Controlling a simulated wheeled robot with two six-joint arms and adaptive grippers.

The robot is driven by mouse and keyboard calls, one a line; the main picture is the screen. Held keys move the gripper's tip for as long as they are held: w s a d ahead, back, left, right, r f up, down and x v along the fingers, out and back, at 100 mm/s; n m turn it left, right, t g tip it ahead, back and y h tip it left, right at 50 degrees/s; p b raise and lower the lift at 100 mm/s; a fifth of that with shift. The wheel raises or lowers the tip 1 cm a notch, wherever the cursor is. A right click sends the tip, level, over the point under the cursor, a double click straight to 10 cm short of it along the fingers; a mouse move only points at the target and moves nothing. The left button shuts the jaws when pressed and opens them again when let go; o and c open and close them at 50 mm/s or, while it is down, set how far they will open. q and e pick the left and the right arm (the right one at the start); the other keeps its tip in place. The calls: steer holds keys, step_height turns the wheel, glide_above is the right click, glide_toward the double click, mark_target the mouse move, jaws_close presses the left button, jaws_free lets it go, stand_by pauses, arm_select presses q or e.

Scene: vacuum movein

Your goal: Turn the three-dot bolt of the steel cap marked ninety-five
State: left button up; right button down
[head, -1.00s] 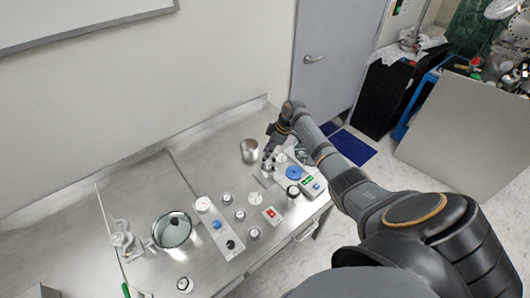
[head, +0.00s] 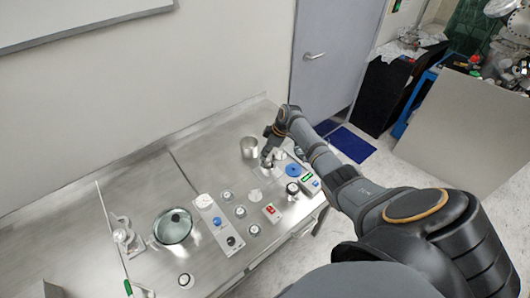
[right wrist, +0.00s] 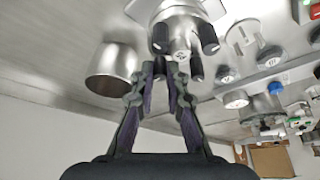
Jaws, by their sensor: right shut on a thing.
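The steel cap (right wrist: 181,22) shows at the top of the right wrist view, with several black bolt heads around its side. A small mark on its face may be a number, but it is too small to read surely. My right gripper (right wrist: 169,68) is shut on a black bolt at the cap's near side; the fingers partly hide it. No dots can be made out on the bolts. In the head view my right gripper (head: 266,155) is at the cap on the steel bench and largely covers it. My left gripper is not in view.
A steel cup (head: 249,147) stands close left of my right gripper. A blue disc (head: 293,170) and a box with a green display (head: 308,179) lie to its right. The bench's back left is clear.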

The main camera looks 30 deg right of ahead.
steer(key=shift+s+a+r+m+t+h+p, duration=0.1)
steer(key=shift+r+m+t+h+p, duration=0.15)
steer(key=shift+m+p, duration=0.8)
steer(key=m+h+p, duration=0.1)
steer(key=m, duration=0.1)
steer(key=shift+f+m+t+p, duration=0.15)
steer(key=shift+m+t+p, duration=0.15)
steer(key=shift+m+t, duration=0.05)
steer(key=shift+a+m+h, duration=0.1)
steer(key=shift+m+h, duration=0.25)
steer(key=shift+m, duration=0.55)
steer(key=m+h, duration=0.1)
steer(key=m, duration=0.2)
steer(key=shift+a+f+m+t, duration=0.1)
steer(key=shift+m+t, duration=0.2)
steer(key=m+h, duration=0.1)
steer(key=m, duration=0.1)
steer(key=m+h, duration=0.1)
steer(key=m, duration=0.2)
steer(key=shift+a+g, duration=0.1)
steer(key=shift+g, duration=0.3)
steer(key=shift+m, duration=0.4)
steer(key=c, duration=1.6)
jaws_free()
steer(key=shift+c, duration=0.2)
